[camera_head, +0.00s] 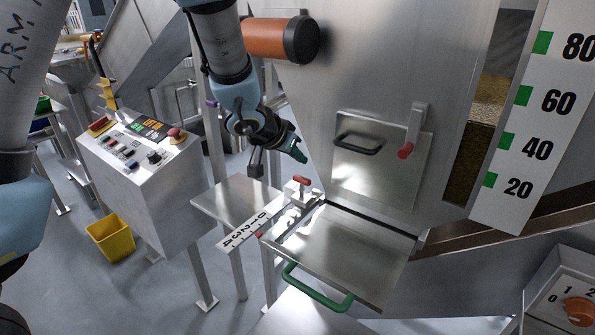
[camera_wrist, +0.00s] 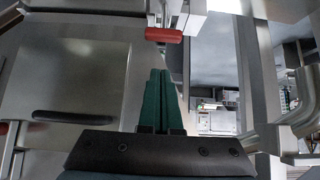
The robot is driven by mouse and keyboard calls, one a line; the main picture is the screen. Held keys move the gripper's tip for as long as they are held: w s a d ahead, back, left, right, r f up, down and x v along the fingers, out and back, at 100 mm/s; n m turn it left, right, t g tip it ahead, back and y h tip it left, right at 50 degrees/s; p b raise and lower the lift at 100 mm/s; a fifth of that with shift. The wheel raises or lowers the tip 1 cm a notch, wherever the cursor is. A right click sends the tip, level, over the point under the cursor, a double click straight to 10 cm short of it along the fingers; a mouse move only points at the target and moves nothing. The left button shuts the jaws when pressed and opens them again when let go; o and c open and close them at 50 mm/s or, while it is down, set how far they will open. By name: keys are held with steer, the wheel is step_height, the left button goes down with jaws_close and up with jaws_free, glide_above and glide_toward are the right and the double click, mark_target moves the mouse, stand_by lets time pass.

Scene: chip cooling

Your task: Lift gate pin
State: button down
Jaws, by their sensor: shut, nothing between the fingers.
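The gate pin, with a red T-shaped handle (camera_head: 303,181), stands at the back left corner of the flat metal gate plate (camera_head: 345,250). Its red handle (camera_wrist: 163,35) also shows at the top middle of the wrist view. A green handle (camera_head: 318,297) is on the front edge of the plate. My gripper (camera_head: 302,158), with dark green fingers, is above the pin, apart from it. In the wrist view the fingers (camera_wrist: 160,72) are together and empty, pointing toward the red handle. The pin's lower part is hidden in its bracket.
A small ruler (camera_head: 243,231) marked with digits lies beside the gate. A hopper hatch (camera_head: 380,165) with a black handle and a red-tipped latch (camera_head: 405,151) is behind. A metal shelf (camera_head: 235,198) adjoins the gate.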

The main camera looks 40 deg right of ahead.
mark_target(302, 189)
steer(key=shift+f, duration=1.95)
steer(key=shift+a, duration=0.1)
